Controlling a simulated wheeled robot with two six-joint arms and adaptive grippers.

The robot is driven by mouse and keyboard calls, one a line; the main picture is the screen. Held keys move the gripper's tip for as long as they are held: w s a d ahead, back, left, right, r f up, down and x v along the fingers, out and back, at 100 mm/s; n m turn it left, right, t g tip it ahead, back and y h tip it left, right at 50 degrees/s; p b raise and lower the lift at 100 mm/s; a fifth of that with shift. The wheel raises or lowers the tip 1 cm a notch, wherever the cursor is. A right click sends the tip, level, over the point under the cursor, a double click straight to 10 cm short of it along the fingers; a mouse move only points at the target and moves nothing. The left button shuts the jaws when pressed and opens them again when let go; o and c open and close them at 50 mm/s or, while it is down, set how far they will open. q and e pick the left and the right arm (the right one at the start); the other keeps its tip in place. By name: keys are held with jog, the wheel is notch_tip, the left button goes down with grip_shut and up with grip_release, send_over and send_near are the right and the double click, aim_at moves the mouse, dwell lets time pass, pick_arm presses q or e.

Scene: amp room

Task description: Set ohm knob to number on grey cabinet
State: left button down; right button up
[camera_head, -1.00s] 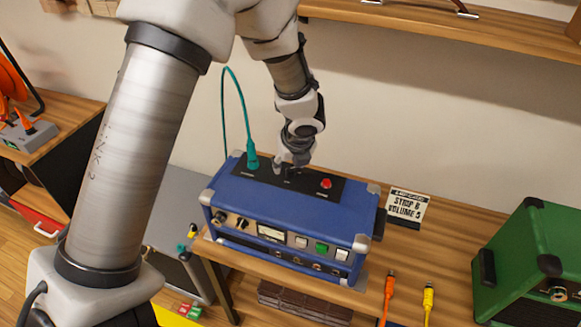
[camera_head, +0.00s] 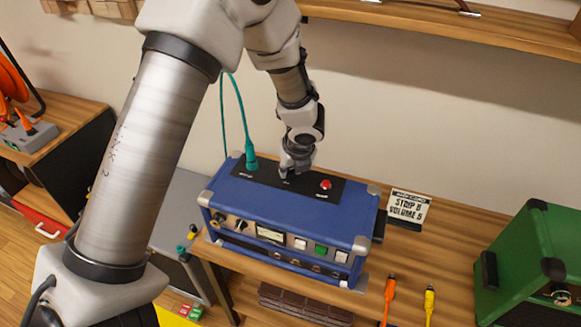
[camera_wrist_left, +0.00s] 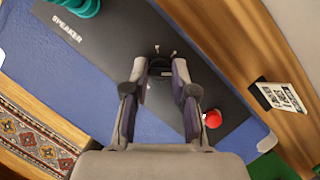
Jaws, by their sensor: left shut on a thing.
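The blue amp head (camera_head: 290,208) stands on a wooden bench, with a black panel (camera_head: 250,182) on its top. A small dark knob (camera_wrist_left: 160,66) sits on that panel between the teal speaker plug (camera_head: 251,161) and a red button (camera_head: 325,184). My left gripper (camera_head: 289,172) points down at the panel and is shut on this knob. In the left wrist view its fingers (camera_wrist_left: 160,72) are either side of the knob; any scale numbers there are too small to read. A grey cabinet-like surface (camera_head: 185,190) is left of the amp; no number is readable on it. My right gripper is not in view.
A card (camera_head: 409,207) reading "STRIP B VOLUME 5" stands right of the amp. A green amp (camera_head: 535,262) is farther right. Orange (camera_head: 389,295) and yellow (camera_head: 429,300) plugs lie at the front. A shelf (camera_head: 450,30) is above. The teal cable rises behind my left arm.

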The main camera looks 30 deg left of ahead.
pick_arm(q)
jog(key=n+g+p, duration=0.1)
jog(key=n, duration=0.1)
jog(key=n+p, duration=0.2)
jog(key=shift+g+y+p, duration=0.3)
jog(key=shift+g, duration=0.1)
jog(key=n+g+p, duration=0.1)
jog(key=n, duration=0.1)
jog(key=n+p, duration=0.1)
jog(key=n, duration=0.2)
jog(key=shift+w+f+g, duration=0.1)
jog(key=shift+f+g, duration=0.05)
jog(key=shift+g, duration=0.25)
jog(key=n+g, duration=0.1)
jog(key=n, duration=0.1)
jog(key=n+p, duration=0.1)
jog(key=n, duration=0.1)
jog(key=shift+w+f+n+g, duration=0.1)
jog(key=shift+n+g, duration=0.2)
jog(key=shift+g, duration=0.1)
jog(key=n+h, duration=0.1)
jog(key=n, duration=0.2)
jog(key=n+g+h, duration=0.1)
jog(key=n, duration=0.2)
jog(key=shift+a, duration=0.1)
jog(key=shift+w+g, duration=0.1)
jog(key=shift+g, duration=0.2)
jog(key=c, duration=0.9)
grip_release()
jog(key=shift+c, duration=0.2)
